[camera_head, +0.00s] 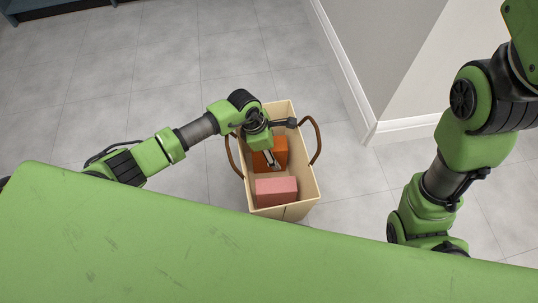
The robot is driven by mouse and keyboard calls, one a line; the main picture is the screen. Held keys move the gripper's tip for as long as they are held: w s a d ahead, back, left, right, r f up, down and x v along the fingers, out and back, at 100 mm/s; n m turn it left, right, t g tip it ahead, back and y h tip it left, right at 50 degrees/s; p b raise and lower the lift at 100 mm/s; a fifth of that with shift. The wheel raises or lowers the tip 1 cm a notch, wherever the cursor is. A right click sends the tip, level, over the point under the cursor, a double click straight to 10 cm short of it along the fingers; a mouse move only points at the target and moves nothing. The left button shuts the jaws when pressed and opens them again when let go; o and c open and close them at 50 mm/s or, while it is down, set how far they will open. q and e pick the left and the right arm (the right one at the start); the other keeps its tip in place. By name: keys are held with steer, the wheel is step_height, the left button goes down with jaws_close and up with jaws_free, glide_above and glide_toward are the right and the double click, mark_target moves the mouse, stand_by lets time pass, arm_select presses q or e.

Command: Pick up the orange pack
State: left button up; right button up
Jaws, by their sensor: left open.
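The orange pack (266,144) is inside a cream box with brown loop handles (312,190), toward its far half. My left gripper (271,160) reaches down into the box over the orange pack and hides part of it. The left gripper is open; I cannot tell whether its fingers touch the pack. My right arm hangs at the right side of the view, and its gripper is out of sight behind my green body.
A pink pack (276,191) lies in the near half of the same box. A grey wall corner with a white baseboard (372,130) stands to the right of the box. The tiled floor (180,60) is clear to the left and far side.

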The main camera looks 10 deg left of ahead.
arm_select(q)
steer(key=shift+f, duration=0.25)
stand_by(0.3)
steer(key=c, duration=1.4)
